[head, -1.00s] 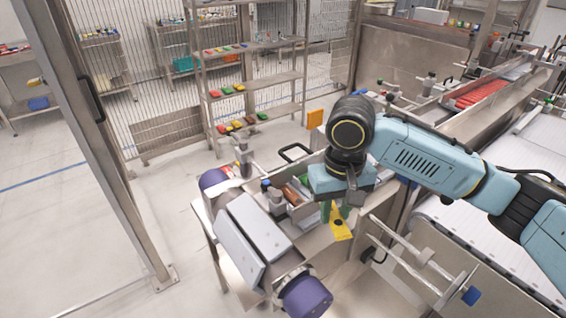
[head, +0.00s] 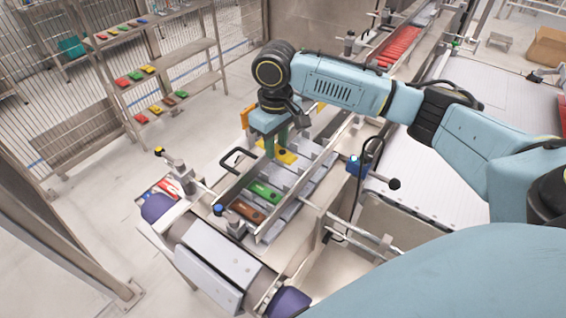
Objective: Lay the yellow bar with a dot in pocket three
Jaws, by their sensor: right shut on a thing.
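The yellow bar (head: 289,157) is held below my right gripper (head: 276,150), whose green fingers are shut on it. A dark dot on the bar is hard to make out now, partly hidden by the fingers. The bar hangs over the far part of a long metal pocketed tray (head: 262,240). In the tray's near pockets lie a brown bar (head: 247,211) and, behind it, a green bar (head: 264,193). I cannot tell whether the yellow bar touches the tray. My left gripper is out of view.
Empty grey pockets show at the tray's right. A black handle (head: 236,158) stands at its left side, and an orange panel (head: 247,115) stands behind. A blue box with a black knob (head: 357,165) is to the right. Shelves (head: 170,75) hold several coloured bars.

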